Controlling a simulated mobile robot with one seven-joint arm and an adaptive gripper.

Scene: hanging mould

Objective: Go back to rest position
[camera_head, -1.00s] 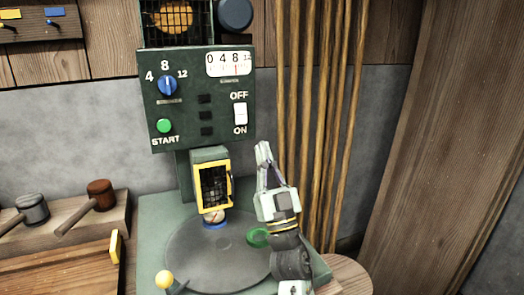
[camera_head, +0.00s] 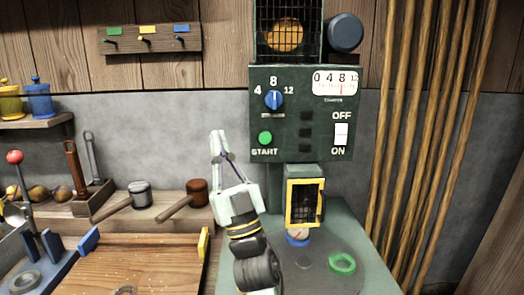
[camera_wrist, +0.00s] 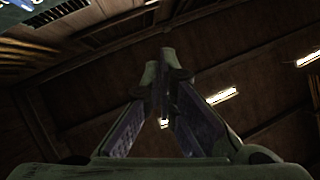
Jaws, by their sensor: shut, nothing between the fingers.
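My gripper (camera_head: 217,134) points upward in the head view, in front of the grey wall and left of the green machine (camera_head: 305,105). Its fingers are together and hold nothing. In the wrist view the fingertips (camera_wrist: 163,58) meet against the dark ceiling with its lit lamps. The gripper is apart from the machine's control panel.
The machine has a blue dial (camera_head: 274,100), a green start button (camera_head: 265,138), a white switch (camera_head: 341,133) and a yellow-framed guard (camera_head: 305,202). A green ring (camera_head: 342,263) lies on its round plate. Two mallets (camera_head: 186,199) lie on a wooden shelf left. Wooden poles (camera_head: 420,130) stand right.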

